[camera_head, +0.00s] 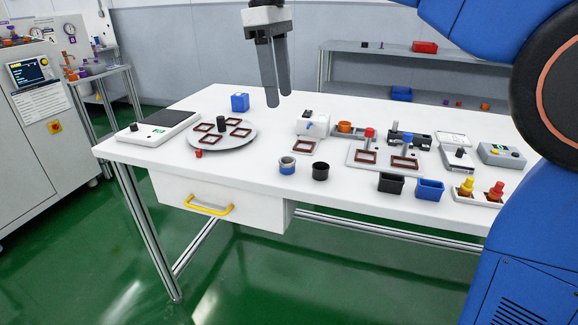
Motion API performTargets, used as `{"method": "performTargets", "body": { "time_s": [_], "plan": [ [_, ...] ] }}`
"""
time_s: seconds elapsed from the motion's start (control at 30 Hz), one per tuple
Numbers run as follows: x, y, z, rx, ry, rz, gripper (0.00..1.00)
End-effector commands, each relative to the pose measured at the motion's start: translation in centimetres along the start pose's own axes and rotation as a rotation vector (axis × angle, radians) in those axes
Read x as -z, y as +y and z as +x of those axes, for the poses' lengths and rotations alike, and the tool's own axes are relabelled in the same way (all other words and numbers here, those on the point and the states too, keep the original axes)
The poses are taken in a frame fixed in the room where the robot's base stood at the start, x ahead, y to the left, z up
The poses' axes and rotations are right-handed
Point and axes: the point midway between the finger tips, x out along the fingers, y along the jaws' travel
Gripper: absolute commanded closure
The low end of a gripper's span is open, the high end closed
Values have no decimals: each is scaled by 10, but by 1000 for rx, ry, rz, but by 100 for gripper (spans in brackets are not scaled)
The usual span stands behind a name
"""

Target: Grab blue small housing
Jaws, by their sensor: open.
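A small blue box-shaped housing (239,102) stands on the white table behind the turntable, near the back edge. My gripper (279,98) hangs above the back of the table with its fingers pointing down. It is open, with nothing seen between its fingers. It is to the right of the blue housing in the picture and apart from it. Its exact height over the table is hard to tell.
The grey turntable (223,143) carries several dark red frames and a black knob. A flat scale (157,127) is at its left. Fixtures and small devices fill the right side. A black bin (391,183) and a blue bin (429,190) stand at the front edge.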

Motion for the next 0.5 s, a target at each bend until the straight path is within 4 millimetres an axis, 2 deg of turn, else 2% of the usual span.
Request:
{"method": "performTargets", "body": {
  "time_s": [0.5],
  "plan": [
    [-1, 0, 90, 1, -2, 1, 48]
  ]
}}
